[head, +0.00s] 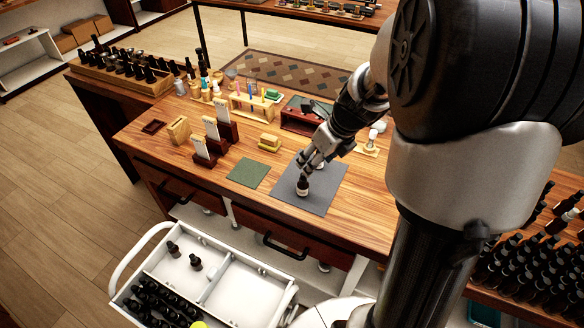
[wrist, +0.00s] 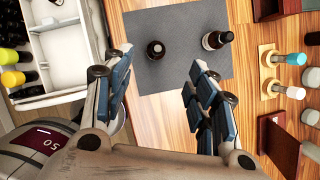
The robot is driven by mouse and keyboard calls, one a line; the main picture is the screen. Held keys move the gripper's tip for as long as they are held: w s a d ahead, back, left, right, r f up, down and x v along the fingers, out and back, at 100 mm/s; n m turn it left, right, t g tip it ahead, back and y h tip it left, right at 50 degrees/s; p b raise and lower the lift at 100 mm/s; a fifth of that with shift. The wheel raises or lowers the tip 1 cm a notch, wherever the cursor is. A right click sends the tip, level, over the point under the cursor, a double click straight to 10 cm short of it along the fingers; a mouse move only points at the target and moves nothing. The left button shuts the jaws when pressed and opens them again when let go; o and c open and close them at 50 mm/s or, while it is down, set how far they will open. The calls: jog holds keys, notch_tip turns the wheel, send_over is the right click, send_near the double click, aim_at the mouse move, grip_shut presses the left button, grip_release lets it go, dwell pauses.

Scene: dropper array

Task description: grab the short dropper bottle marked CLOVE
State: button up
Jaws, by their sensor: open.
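Two dark dropper bottles stand on a grey mat (head: 325,198), which also shows in the wrist view (wrist: 180,75). In the wrist view one bottle (wrist: 155,49) is seen almost from above, and the other bottle (wrist: 217,40), with a white label band, stands to its right. In the head view the nearer bottle (head: 303,188) shows a pale label; the other is largely hidden by my gripper (head: 309,162). I cannot read CLOVE on either. My gripper is open and empty above the mat. In the wrist view its fingers (wrist: 160,66) lie either side of the left bottle's line, short of it.
A white cart (head: 240,292) with dark bottles stands at the table's front.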

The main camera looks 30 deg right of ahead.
aim_at(299, 180)
jog(key=b+x, duration=0.3)
jog(key=x, duration=0.6)
jog(key=shift+f, duration=0.2)
jog(key=b+x, duration=0.3)
jog(key=x, duration=0.2)
jog(key=shift+w+a, duration=0.1)
jog(key=shift+a, duration=0.1)
jog(key=shift+c, duration=0.3)
jog(key=c, duration=1.1)
